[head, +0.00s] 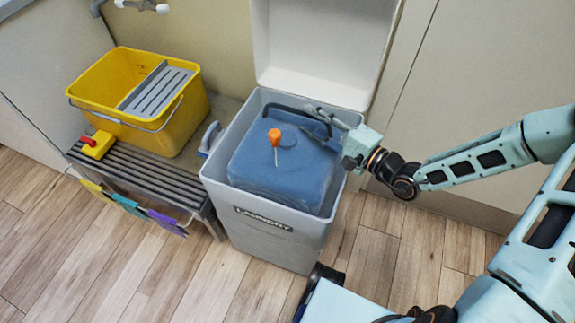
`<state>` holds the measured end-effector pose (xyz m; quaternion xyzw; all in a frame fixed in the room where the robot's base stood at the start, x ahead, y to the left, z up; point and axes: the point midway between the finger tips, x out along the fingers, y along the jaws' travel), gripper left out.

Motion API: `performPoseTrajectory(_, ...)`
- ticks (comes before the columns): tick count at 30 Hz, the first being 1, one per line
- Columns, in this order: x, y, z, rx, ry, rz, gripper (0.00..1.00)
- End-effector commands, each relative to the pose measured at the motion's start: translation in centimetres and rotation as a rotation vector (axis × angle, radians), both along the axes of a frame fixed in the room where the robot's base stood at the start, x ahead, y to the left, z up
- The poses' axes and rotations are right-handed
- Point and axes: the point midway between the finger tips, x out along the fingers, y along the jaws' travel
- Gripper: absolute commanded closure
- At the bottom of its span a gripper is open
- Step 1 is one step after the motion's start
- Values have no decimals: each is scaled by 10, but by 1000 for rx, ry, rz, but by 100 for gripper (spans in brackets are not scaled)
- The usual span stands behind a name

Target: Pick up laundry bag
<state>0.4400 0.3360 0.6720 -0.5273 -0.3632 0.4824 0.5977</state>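The laundry bag (262,165) is a blue, boxy bag inside a grey bin (262,222) labelled LAUNDRY. A dark handle (284,107) arches across the top of the bag at its far side. My gripper (309,119) reaches in from the right over the bag's far right corner. Its fingers look spread apart, near the right end of the handle. I cannot tell whether they touch the handle. The bag's lower part is hidden by the bin walls.
An orange-topped item with a pale shaft (275,142) lies on the bag. The bin's white lid (320,45) stands open behind. At left, a yellow bucket (185,120) and a yellow-red item (97,144) sit on a slatted bench (150,178).

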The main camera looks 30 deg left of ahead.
Motion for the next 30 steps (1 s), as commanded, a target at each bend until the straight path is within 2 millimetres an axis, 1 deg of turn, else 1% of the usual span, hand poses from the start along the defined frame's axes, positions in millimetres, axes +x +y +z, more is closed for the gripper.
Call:
performPoseTrajectory(7,5,16,-5,0,0,2,68)
performPoseTrajectory(11,12,34,-12,1,0,2,68)
performPoseTrajectory(12,13,40,-11,2,-1,4,68)
performPoseTrajectory(15,17,51,-11,0,0,2,68)
performPoseTrajectory(17,18,54,-10,1,0,2,68)
performPoseTrajectory(22,18,54,-9,0,0,1,68)
performPoseTrajectory(23,18,54,-9,0,0,1,71)
performPoseTrajectory(30,18,53,-9,0,-1,1,97)
